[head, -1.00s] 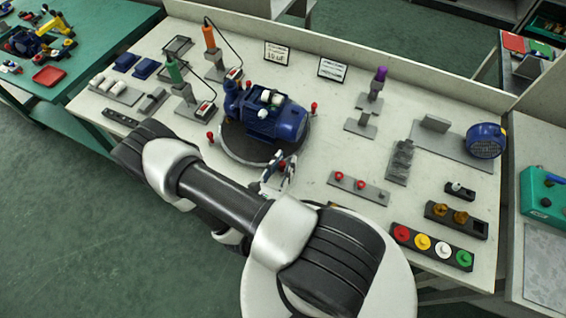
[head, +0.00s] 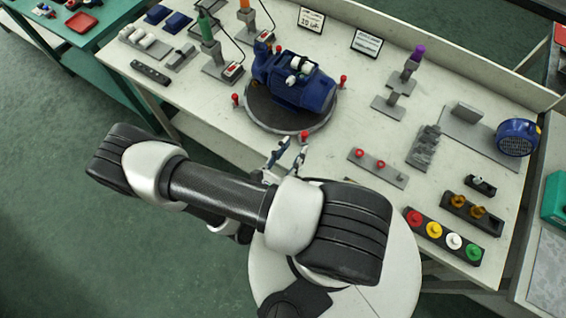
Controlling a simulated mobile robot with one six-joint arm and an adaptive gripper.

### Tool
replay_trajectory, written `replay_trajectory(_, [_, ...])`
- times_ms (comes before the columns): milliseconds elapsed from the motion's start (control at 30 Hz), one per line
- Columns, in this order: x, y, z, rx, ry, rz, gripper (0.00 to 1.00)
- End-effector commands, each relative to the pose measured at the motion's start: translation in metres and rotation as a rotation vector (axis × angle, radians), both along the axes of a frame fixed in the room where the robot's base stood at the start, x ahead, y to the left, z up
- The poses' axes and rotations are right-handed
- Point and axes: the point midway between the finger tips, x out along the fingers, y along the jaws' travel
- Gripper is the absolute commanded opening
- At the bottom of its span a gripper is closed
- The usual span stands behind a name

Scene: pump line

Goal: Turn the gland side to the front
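A blue pump (head: 305,92) lies on a round dark turntable (head: 262,113) with red knobs around its rim. White fittings (head: 301,65) sit on top of the pump. One red knob (head: 304,136) is at the turntable's front, one (head: 235,97) at its left and one (head: 343,78) at its right. My gripper (head: 284,158) is just in front and left of the front knob, its fingers spread with nothing seen between them. It looks apart from the knob. I cannot tell which side of the pump is the gland side.
A strip with red knobs (head: 378,166) lies to the right of my gripper. A row of coloured buttons (head: 443,236) sits near the bench's front right. Two tools, green (head: 206,28) and orange, stand behind left. A blue motor (head: 517,138) is at the right.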

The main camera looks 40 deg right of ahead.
Motion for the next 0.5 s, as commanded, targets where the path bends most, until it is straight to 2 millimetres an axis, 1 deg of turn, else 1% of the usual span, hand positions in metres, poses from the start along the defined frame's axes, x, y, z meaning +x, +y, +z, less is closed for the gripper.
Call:
replay_trajectory(33, [-0.001,0.009,0.0,0.0,-0.001,0.008,0.37])
replay_trajectory(200, [-0.011,0.03,0.0,0.001,-0.001,0.005,0.37])
replay_trajectory(333, [-0.016,0.04,0.0,0.0,0.0,0.002,0.37])
replay_trajectory(500, [-0.019,0.045,0.0,0.001,0.0,-0.001,0.37])
